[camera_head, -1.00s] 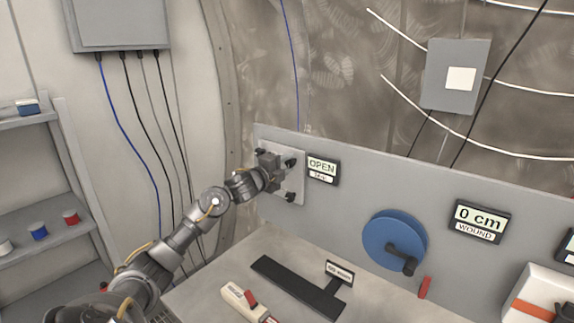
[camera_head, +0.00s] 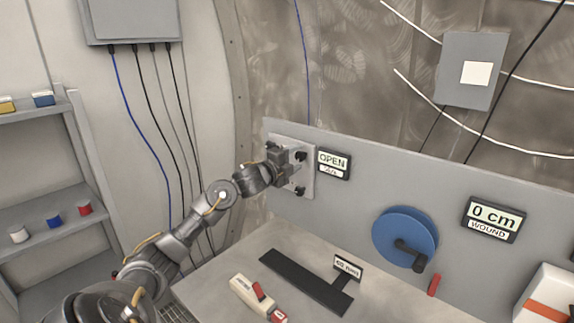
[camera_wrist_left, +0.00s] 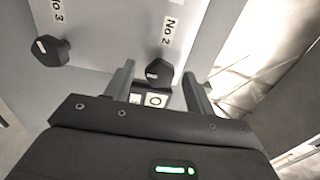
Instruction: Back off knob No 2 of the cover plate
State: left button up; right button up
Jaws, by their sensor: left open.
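The pale cover plate (camera_head: 308,179) is fixed on the grey panel, with dark knobs around its edge. In the left wrist view, knob No 2 (camera_wrist_left: 158,71) is black with a pale mark, and its label stands beside it. My left gripper (camera_wrist_left: 158,69) is open, with one finger on each side of knob No 2; I cannot tell whether they touch it. Knob No 3 (camera_wrist_left: 50,50) is to the left, outside the fingers. In the head view my left gripper (camera_head: 292,158) is at the plate and hides part of it. My right gripper is not in view.
An OPEN display (camera_head: 333,163) is just right of the plate. A blue reel (camera_head: 404,238) with a crank and a 0 cm display (camera_head: 492,218) are further right. A black T-shaped piece (camera_head: 305,284) and a red-and-cream tool (camera_head: 254,296) lie on the bench.

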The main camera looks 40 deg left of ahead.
pick_arm(q)
jog(key=s+b, duration=0.3)
jog(key=s, duration=0.7)
jog(key=shift+b, duration=0.35)
jog(key=shift+d, duration=0.15)
